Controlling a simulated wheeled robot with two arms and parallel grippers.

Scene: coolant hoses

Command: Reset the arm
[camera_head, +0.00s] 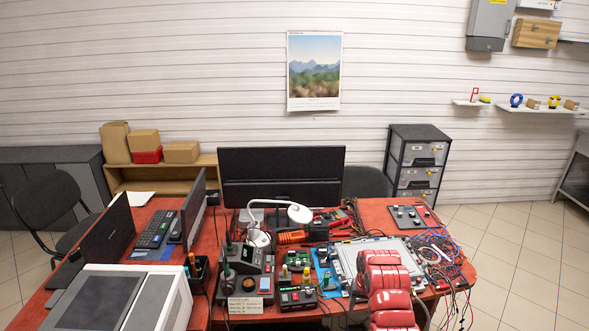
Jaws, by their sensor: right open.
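My red right arm comes up from the bottom edge, right of the middle, over the front of the red-topped desk (345,205). My right gripper (356,295) is a small dark shape at the arm's left side, low over the front edge of the desk. It is open, and I see nothing between its fingers. A silver flat-topped device (372,250) lies on the desk just behind the arm, which covers part of it. My left gripper is out of view. No coolant hose can be made out.
A white lamp (299,213), a monitor (282,172), soldering stations (245,258) and tangled wires (440,250) crowd the desk. A large grey machine (165,290) stands at the lower left. A drawer cabinet (418,133) is behind. Floor (520,240) at right is clear.

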